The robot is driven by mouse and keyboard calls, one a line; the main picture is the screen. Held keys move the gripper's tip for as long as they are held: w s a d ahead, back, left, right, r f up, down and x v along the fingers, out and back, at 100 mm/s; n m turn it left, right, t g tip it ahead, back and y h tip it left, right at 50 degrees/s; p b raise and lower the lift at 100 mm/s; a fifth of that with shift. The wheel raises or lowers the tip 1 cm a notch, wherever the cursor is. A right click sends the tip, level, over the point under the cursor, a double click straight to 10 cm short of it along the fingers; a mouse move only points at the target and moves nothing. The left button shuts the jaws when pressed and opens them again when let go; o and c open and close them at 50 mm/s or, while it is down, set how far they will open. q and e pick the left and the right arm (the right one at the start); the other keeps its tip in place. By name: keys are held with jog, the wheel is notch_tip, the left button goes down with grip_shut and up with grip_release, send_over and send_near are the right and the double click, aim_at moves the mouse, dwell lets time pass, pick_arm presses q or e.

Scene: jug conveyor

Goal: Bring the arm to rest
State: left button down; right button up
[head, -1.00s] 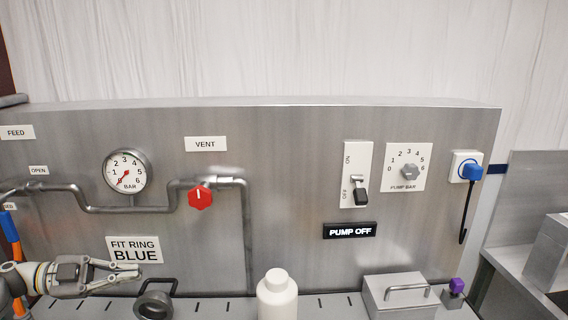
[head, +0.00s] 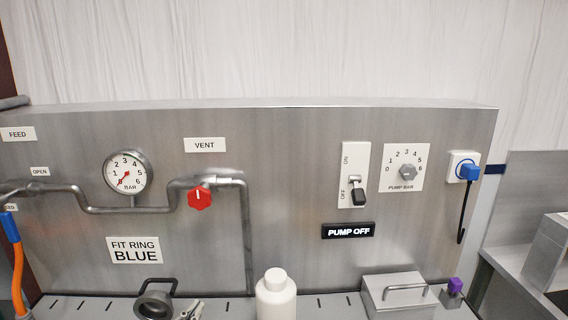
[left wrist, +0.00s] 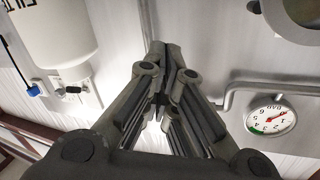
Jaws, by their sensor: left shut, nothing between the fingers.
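My left gripper (head: 194,309) shows only at the bottom edge of the head view, between the dark ring-shaped part and the white jug. In the left wrist view my left gripper (left wrist: 166,50) has its fingers together, with nothing held between them. The rest of the left arm is out of the head view. My right gripper is in neither view.
A white jug (head: 276,298) stands on the slotted counter. Beside it are a lidded metal box (head: 398,300) and a dark ring-shaped part (head: 154,304) with a handle. The steel panel behind carries a gauge (head: 128,172), red vent knob (head: 198,198) and pump switch (head: 357,190).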

pick_arm(q)
jog(key=s+f+n+g+y, duration=0.15)
jog(key=s+f+g, duration=0.25)
jog(key=s, duration=0.7)
jog(key=s+f+n+g+y, duration=0.15)
jog(key=s+f+g, duration=0.35)
jog(key=s, duration=0.5)
jog(key=s+f+n+g+y, duration=0.15)
jog(key=s+f+g, duration=0.25)
jog(key=s, duration=0.7)
notch_tip(320, 180, down, 33)
jog(key=s+g+b, duration=0.1)
jog(key=s+b, duration=0.1)
jog(key=b, duration=0.4)
jog(key=s+a+f+b, duration=0.1)
jog(key=s+f+b, duration=0.1)
jog(key=s+f, duration=0.6)
jog(key=s+a+f+g+b, duration=0.1)
jog(key=s+a+f+b, duration=0.1)
jog(key=s+f, duration=0.6)
notch_tip(320, 180, down, 4)
jog(key=shift+f+g, duration=0.1)
jog(key=shift+g, duration=0.2)
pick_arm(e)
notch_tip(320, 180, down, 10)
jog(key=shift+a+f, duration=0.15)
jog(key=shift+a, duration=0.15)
